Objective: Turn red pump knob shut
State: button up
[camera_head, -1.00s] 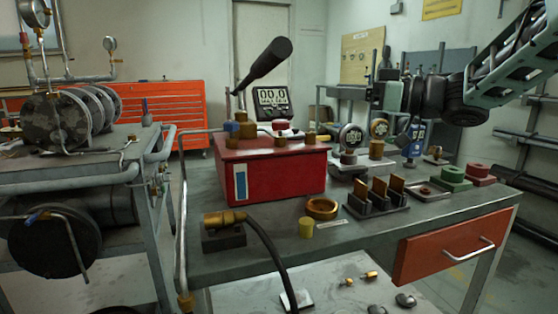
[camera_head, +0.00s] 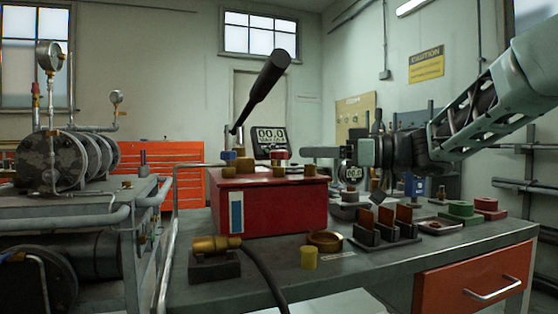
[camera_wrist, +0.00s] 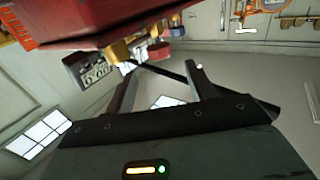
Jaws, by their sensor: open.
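The red pump (camera_head: 272,205) is a red box on the workbench, with brass fittings, a blue knob (camera_head: 228,155) and a small red knob (camera_head: 281,154) on top. A long black lever (camera_head: 262,88) rises above it. The red knob (camera_wrist: 158,51) appears beyond the fingertips, beside brass parts. I cannot tell the exact gap to it.
A digital display (camera_head: 270,142) stands behind the pump. Black holders (camera_head: 385,228) stand to the right. Pipework with gauges (camera_head: 50,160) is at left.

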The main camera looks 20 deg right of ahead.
aim_at(279, 158)
jog(key=b+x, duration=0.2)
jog(key=x, duration=0.6)
jog(key=c, duration=1)
